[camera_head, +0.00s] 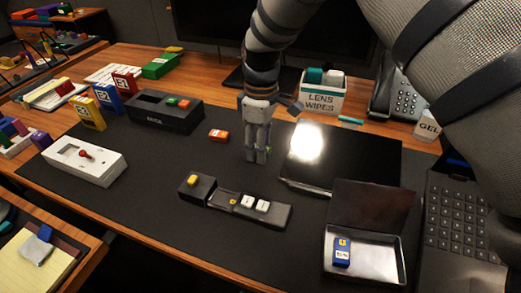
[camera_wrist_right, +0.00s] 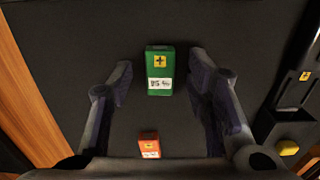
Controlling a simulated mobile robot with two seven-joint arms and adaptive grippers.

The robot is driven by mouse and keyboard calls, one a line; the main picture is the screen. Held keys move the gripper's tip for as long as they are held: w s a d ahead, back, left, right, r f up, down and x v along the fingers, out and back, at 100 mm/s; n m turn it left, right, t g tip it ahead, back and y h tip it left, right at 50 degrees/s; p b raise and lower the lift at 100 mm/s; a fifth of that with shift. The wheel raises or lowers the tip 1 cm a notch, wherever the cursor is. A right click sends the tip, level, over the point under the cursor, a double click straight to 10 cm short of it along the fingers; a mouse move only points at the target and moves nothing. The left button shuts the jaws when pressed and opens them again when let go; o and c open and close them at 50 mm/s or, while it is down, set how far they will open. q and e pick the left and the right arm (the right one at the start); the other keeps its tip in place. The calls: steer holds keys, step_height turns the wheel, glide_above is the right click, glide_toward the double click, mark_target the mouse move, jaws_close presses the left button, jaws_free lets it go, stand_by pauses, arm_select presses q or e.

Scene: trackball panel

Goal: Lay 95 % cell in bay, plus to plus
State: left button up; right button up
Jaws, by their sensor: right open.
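A green cell (camera_wrist_right: 160,72) with a yellow plus mark at its far end lies on the dark mat. Its percent label is too blurred to read surely. My right gripper (camera_head: 257,156) points down over it. In the wrist view the right gripper's fingers (camera_wrist_right: 165,95) stand apart on either side of the cell, not touching it. In the head view the gripper hides most of the cell. My left gripper is out of view.
An orange cell (camera_head: 219,135) lies left of the gripper. A blue cell (camera_head: 342,251) lies in an open metal tin (camera_head: 375,268). A white meter (camera_head: 85,160), black box (camera_head: 165,111) and dark glossy panel (camera_head: 345,160) stand around. Mat between gripper and device is clear.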

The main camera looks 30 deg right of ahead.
jaws_close()
